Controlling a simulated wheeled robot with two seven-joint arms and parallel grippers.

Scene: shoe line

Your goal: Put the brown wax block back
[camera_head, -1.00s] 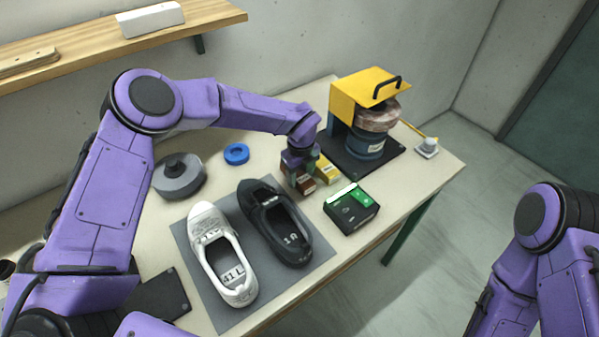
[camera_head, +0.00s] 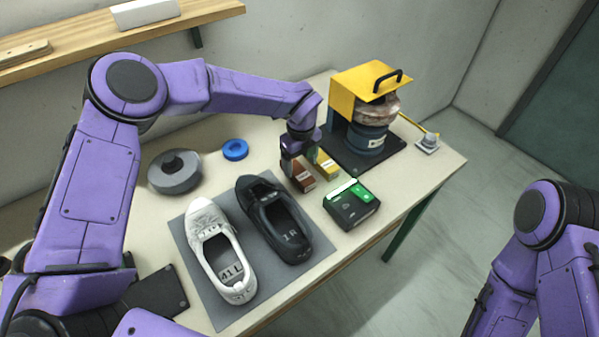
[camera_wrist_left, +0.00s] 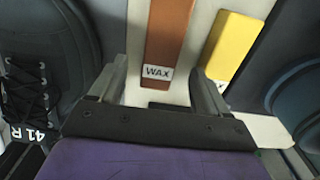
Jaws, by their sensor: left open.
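The brown wax block (camera_head: 302,179) lies on the table just right of the black shoe's toe. In the left wrist view the brown block (camera_wrist_left: 169,35) has a white WAX label and lies ahead of the fingers, its labelled end in line with the gap between them. In the left wrist view the left gripper (camera_wrist_left: 160,90) is open and empty. A yellow block (camera_head: 326,166) lies beside the brown one and also shows in the left wrist view (camera_wrist_left: 236,45).
A white shoe (camera_head: 218,255) and a black shoe (camera_head: 272,222) stand on a grey mat (camera_head: 207,302). A black box with a green top (camera_head: 352,204) stands right of the blocks. A yellow-topped machine (camera_head: 368,83) stands behind. A blue ring (camera_head: 235,150) lies left.

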